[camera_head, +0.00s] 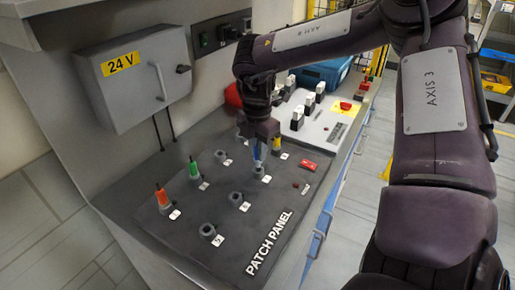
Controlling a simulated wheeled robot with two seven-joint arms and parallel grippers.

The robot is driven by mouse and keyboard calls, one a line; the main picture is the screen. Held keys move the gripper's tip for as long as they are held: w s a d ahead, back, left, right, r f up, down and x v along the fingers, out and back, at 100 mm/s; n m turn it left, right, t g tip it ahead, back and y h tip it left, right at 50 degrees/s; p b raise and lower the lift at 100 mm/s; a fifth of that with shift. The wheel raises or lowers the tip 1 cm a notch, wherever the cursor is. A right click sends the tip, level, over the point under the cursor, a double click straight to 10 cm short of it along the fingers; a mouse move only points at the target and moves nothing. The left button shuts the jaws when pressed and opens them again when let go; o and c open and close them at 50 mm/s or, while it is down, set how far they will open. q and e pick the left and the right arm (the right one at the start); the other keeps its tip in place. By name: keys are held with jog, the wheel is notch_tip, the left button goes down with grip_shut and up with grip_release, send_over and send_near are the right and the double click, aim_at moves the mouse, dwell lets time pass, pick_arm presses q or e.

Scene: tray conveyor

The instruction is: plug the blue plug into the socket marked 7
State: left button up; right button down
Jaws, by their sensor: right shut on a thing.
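The dark patch panel (185,235) lies on the bench with several round sockets, each with a small white number tag. The tags are too small to read surely, so I cannot tell which socket is marked 7. My right gripper (258,142) points down over the back right of the panel, shut on the blue plug (257,153). The plug is upright, just above or at a socket (258,171); I cannot tell whether they touch. My left gripper is not in view.
An orange plug (162,197), a green plug (193,169) and a yellow plug (277,146) stand in other sockets. Empty sockets show at the front (207,231) and middle (235,198). A grey 24 V box (135,85) hangs on the left; a white switch panel (318,122) lies behind.

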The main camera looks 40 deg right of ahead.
jog(key=shift+b, duration=0.45)
dwell(1.4)
jog(key=shift+f+b, duration=1.45)
jog(key=shift+f, duration=0.15)
jog(key=c, duration=1.2)
grip_release()
jog(key=shift+c, duration=0.2)
notch_tip(320, 180, up, 8)
jog(key=shift+f+b, duration=0.1)
jog(key=shift+b, duration=0.25)
